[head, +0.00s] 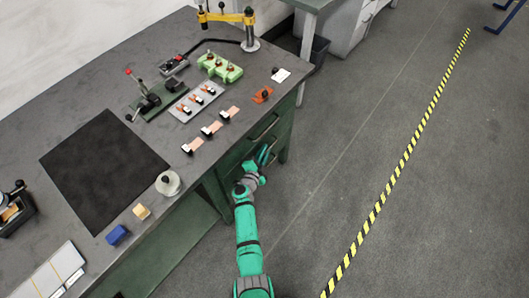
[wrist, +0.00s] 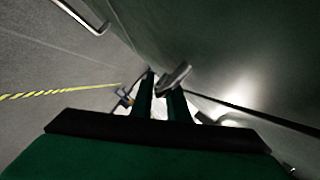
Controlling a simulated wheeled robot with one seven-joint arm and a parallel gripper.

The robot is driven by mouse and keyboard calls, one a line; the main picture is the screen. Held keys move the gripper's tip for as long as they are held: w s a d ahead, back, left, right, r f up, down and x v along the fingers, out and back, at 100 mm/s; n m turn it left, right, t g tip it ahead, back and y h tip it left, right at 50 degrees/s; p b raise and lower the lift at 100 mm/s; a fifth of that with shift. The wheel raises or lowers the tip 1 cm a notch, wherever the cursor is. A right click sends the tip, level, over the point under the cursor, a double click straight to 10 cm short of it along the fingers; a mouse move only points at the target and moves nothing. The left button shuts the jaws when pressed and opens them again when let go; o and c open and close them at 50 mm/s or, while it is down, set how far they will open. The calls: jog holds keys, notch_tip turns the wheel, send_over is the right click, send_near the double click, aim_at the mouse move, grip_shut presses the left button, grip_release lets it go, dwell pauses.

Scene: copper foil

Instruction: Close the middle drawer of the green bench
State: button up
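The green bench (head: 284,140) stands at the left in the head view, with its drawer fronts facing the aisle. A bar handle (head: 262,127) shows on the upper drawer front. My gripper (head: 264,155) is low in front of the drawer stack, below that handle. In the wrist view my gripper's two dark fingers (wrist: 162,96) are apart, with a light gap between them. A metal handle (wrist: 174,78) lies at the fingertips, close to the right finger; I cannot tell whether they touch. My arm hides part of the drawer fronts, and how far the middle drawer stands out is unclear.
A second handle (wrist: 82,16) shows at the wrist view's upper left. The bench top (head: 225,150) carries copper foil pieces, a green block fixture (head: 219,67), a black mat (head: 103,168) and a tape roll (head: 168,183). The floor right of the bench is clear to the striped line (head: 400,170).

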jog(key=v, duration=1)
jog(key=shift+s, duration=0.35)
jog(key=shift+a, duration=0.15)
jog(key=s+d+r+n+t+y, duration=0.1)
jog(key=s+d+r+n+t, duration=0.2)
jog(key=s, duration=0.6)
jog(key=s+d+r+n+y, duration=0.2)
jog(key=s+d+r+n, duration=0.15)
jog(key=s+r, duration=0.4)
jog(key=s+a+r+n+g+y, duration=0.1)
jog(key=s+a+r+n, duration=0.1)
jog(key=s+r+n, duration=0.2)
jog(key=s+a+r+n+g+y, duration=0.1)
jog(key=s+r+n, duration=0.4)
jog(key=s+r, duration=0.6)
jog(key=s+a, duration=0.1)
jog(key=s, duration=0.7)
jog(key=shift+s+y, duration=0.3)
jog(key=shift+w+a+r+n, duration=0.15)
jog(key=shift+a+n, duration=0.1)
jog(key=shift+a, duration=0.05)
